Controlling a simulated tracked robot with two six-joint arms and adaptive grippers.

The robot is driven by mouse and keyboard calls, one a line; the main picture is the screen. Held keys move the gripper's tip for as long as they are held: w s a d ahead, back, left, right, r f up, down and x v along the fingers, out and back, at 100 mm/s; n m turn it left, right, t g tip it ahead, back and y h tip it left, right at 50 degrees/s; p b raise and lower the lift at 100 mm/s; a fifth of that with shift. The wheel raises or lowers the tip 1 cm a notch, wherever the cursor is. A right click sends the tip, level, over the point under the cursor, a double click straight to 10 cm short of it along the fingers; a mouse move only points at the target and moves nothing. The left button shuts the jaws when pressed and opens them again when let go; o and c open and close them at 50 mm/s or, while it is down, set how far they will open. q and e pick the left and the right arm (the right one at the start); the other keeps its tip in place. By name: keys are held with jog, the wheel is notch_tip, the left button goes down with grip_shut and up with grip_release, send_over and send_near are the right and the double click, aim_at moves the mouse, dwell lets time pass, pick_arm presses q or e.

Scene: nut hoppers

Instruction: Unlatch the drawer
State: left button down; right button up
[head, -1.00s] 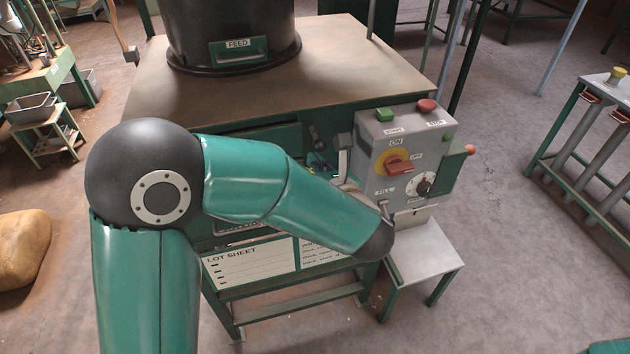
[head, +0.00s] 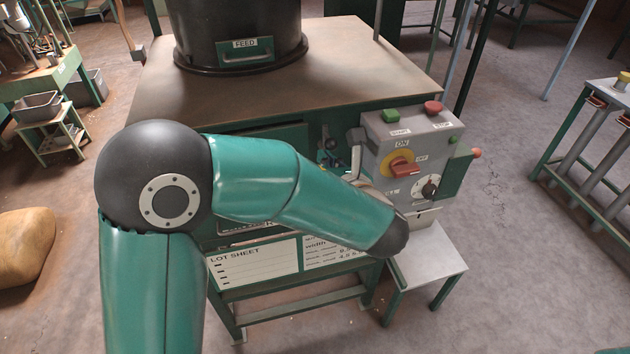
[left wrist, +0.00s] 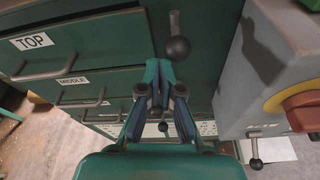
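A dark lever with a black ball knob (left wrist: 178,48) shows on the green cabinet in the left wrist view, beyond my fingertips and apart from them. A black knob (head: 331,144) also shows in the head view. The drawers marked TOP (left wrist: 70,58) and MIDDLE (left wrist: 92,97) have bar handles and look shut. My left gripper (left wrist: 159,67) points at the cabinet just below the ball knob. Its fingertips are close together with nothing seen between them. In the head view my left forearm hides much of the cabinet front. My right gripper is out of view.
A grey control box (head: 408,150) with a red switch stands close to the right of the gripper, also in the left wrist view (left wrist: 275,70). A small side table (head: 430,255) stands below it. A black hopper (head: 240,30) stands on the cabinet top. A smaller ball-ended lever (left wrist: 256,162) hangs under the box.

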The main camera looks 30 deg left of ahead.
pick_arm(q)
jog(key=shift+r, duration=0.15)
jog(key=s+d+b, duration=0.3)
jog(key=s+d, duration=0.4)
jog(key=s, duration=0.2)
jog(key=shift+f+b, duration=0.35)
jog(key=shift+f, duration=0.05)
jog(key=shift+d, duration=0.1)
